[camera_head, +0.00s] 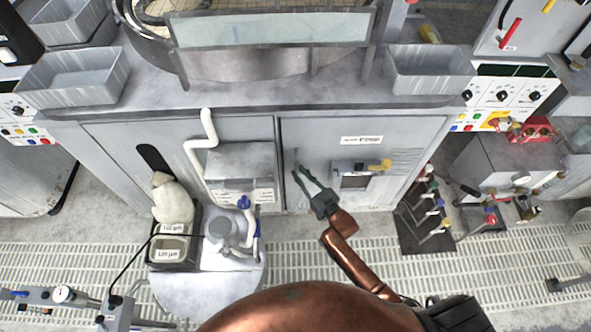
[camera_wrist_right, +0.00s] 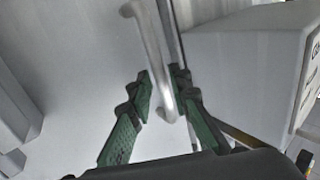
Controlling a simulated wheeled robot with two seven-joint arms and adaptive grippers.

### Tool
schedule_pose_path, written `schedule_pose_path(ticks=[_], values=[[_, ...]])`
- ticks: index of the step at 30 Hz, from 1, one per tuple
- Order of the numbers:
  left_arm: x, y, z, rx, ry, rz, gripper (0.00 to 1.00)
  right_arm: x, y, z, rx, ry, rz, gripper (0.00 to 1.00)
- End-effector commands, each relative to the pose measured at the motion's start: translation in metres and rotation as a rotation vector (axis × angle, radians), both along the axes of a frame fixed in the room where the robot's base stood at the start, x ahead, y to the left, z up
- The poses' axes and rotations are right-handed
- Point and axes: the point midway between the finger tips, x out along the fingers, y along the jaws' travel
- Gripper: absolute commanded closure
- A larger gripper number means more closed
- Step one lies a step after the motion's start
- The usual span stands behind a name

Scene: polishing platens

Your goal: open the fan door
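The fan door (camera_head: 330,132) is the right-hand grey cabinet door under the worktop, with a small label near its top right. It looks shut. Its upright bar handle (camera_wrist_right: 152,50) is near the door's left edge and runs between my right gripper's fingers in the right wrist view. My right gripper (camera_head: 299,171) is in front of that edge, fingers pointing at the door. It also shows in the right wrist view (camera_wrist_right: 163,85), open, with one green-padded finger on each side of the handle. Contact with the handle cannot be told. My left gripper is not in view.
A white pipe (camera_head: 196,160), a grey box (camera_head: 240,165) and a cart with bottles (camera_head: 220,285) stand in front of the left door. A rack with coloured handles (camera_head: 425,220) stands on the floor to the right. A yellow latch (camera_head: 379,166) is on the fan door.

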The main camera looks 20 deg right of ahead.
Motion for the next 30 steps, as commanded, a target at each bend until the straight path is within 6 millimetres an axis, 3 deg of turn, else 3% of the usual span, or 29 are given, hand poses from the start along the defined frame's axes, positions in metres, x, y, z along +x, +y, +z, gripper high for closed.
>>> schedule_pose_path(ticks=[1, 6, 16, 24, 30], values=[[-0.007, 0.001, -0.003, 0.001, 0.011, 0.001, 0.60, 0.008, 0.003, -0.002, 0.001, 0.001, 0.000, 0.82], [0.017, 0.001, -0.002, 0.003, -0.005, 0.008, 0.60, 0.023, 0.008, -0.002, 0.000, 0.002, 0.000, 0.82], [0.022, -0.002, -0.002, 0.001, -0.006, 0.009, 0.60, 0.028, 0.009, -0.001, -0.001, 0.003, -0.001, 0.82], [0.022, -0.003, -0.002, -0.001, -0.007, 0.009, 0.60, 0.027, 0.009, -0.001, 0.000, 0.003, -0.001, 0.99], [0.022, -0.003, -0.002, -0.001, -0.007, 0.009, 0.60, 0.027, 0.009, -0.001, -0.001, 0.003, -0.001, 1.00]])
